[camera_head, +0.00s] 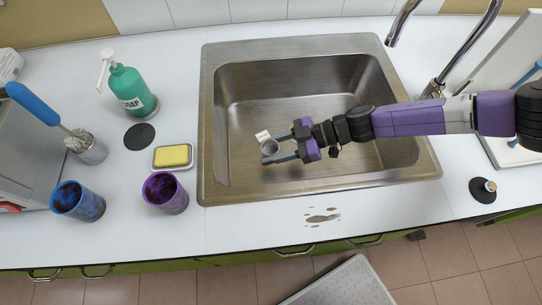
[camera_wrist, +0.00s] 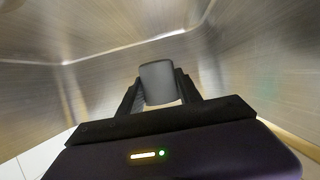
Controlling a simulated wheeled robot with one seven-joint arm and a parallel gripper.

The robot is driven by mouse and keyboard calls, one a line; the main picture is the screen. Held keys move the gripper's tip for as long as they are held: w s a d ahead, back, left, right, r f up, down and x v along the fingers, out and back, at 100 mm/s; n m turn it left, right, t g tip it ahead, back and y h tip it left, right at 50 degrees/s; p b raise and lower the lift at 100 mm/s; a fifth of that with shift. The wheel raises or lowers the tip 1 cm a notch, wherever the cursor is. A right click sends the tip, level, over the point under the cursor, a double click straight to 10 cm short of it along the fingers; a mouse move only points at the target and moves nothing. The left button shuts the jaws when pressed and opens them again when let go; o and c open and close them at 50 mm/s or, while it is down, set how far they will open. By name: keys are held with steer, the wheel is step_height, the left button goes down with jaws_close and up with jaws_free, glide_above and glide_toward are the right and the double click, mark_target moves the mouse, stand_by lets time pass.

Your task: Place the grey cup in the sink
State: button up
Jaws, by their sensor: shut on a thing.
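The small grey cup (camera_head: 271,147) is between the fingers of my gripper (camera_head: 277,148), over the left part of the sink. The steel sink (camera_head: 215,130) has one deep basin set in the white counter. In the wrist view the grey cup (camera_wrist: 157,83) sits between the two dark fingers of my gripper (camera_wrist: 158,92), with the basin's steel walls around it. My gripper is shut on the cup. A small white piece shows beside the cup in the head view. I cannot tell whether the cup touches the basin floor.
Left of the sink stand a green soap bottle (camera_head: 129,88), a yellow sponge (camera_head: 173,156) on a dish, a purple cup (camera_head: 165,194), a blue cup (camera_head: 78,202) and a brush in a holder (camera_head: 88,148). The tap (camera_head: 467,48) rises at the back right. A brown spill (camera_head: 322,217) marks the front counter.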

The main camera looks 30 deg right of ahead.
steer(key=shift+f, duration=2.1)
steer(key=shift+f+b, duration=0.35)
steer(key=shift+b, duration=0.1)
steer(key=shift+f, duration=0.3)
steer(key=o, duration=1.4)
steer(key=shift+c, duration=0.2)
steer(key=shift+r, duration=0.15)
steer(key=shift+r, duration=0.35)
steer(key=v, duration=0.7)
steer(key=shift+s+d+r, duration=0.1)
steer(key=shift+d+r, duration=0.05)
steer(key=shift+r, duration=0.15)
